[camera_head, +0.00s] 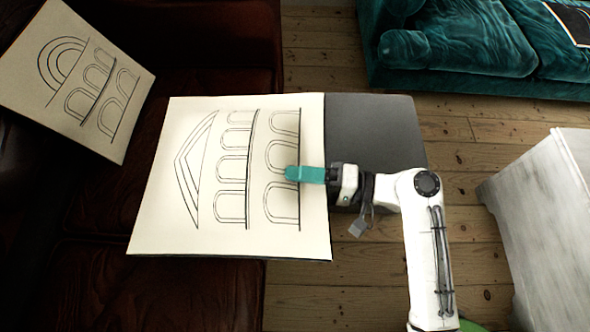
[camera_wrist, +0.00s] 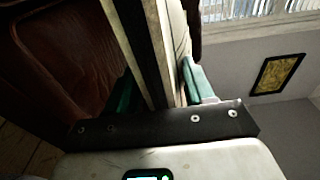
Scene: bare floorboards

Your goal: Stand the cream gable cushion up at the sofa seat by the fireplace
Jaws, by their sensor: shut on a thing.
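The cream gable cushion (camera_head: 228,180), with a line-drawn triangular gable and rows of arches, appears face up and lies roughly flat. Its left part is over the dark red leather sofa (camera_head: 95,285); its right part reaches past the seat. My gripper (camera_head: 305,174) is shut on its right edge, with one teal finger on the drawn face. In the wrist view the cushion's edge (camera_wrist: 147,45) runs between the two teal fingers (camera_wrist: 160,88). I cannot tell whether the cushion touches the seat. I cannot make out a fireplace.
A second cream cushion (camera_head: 75,80) with a round arch leans at the sofa's upper left. A dark grey flat surface (camera_head: 375,130) lies beside and partly under the gable cushion. A teal sofa (camera_head: 470,45) stands at upper right, a whitish cabinet-like piece (camera_head: 545,215) at right, with floorboards between.

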